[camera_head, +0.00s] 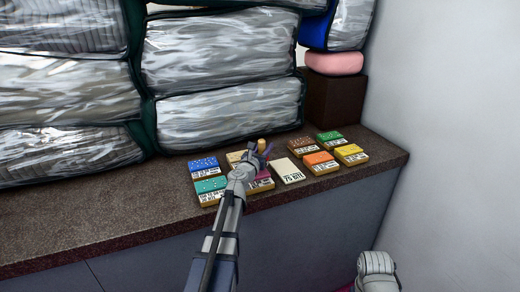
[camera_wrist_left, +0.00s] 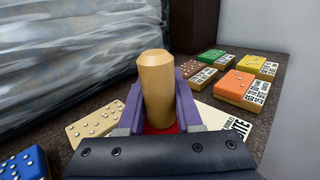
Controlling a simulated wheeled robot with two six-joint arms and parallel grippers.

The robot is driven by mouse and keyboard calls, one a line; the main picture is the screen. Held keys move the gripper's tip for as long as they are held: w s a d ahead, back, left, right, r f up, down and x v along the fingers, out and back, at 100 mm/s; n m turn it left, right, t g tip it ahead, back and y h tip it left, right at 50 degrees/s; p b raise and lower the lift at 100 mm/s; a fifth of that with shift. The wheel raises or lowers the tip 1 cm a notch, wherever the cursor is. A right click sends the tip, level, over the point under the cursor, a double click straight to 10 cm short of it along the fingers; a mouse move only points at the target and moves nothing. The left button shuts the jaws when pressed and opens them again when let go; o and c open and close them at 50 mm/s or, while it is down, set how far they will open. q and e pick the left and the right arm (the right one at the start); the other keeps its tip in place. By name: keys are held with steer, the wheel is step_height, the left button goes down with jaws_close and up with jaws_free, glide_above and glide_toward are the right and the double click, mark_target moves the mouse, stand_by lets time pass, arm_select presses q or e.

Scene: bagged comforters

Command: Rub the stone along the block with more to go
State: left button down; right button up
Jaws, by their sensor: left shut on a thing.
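My left gripper (camera_head: 260,150) is shut on an upright wooden peg (camera_wrist_left: 155,85), gripped between its purple fingers. A red surface shows just below the peg in the wrist view; whether they touch cannot be told. Blocks with dotted coloured tops and printed labels lie around it: blue (camera_head: 203,165), teal (camera_head: 210,186), tan (camera_wrist_left: 95,125), brown (camera_head: 301,144), orange (camera_head: 320,162), green (camera_head: 329,137) and yellow (camera_head: 351,153). No separate stone can be made out.
Bagged comforters (camera_head: 225,110) are stacked behind the blocks. A dark box (camera_head: 337,100) with a pink bundle (camera_head: 334,63) stands back right, near the wall. The counter's left front (camera_head: 80,220) is clear.

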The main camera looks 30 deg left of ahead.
arm_select(q)
steer(key=shift+s, duration=0.1)
steer(key=s+a, duration=0.4)
steer(key=shift+s, duration=0.25)
steer(key=shift+s+a+f+b, duration=0.1)
steer(key=shift+s+f+b, duration=0.1)
steer(key=shift+f+b, duration=0.65)
steer(key=shift+w+f+b, duration=0.1)
steer(key=shift+f+b, duration=0.2)
steer(key=shift+f, duration=0.2)
steer(key=shift+f+b, duration=0.25)
steer(key=shift+b, duration=0.2)
steer(key=shift+r, duration=0.1)
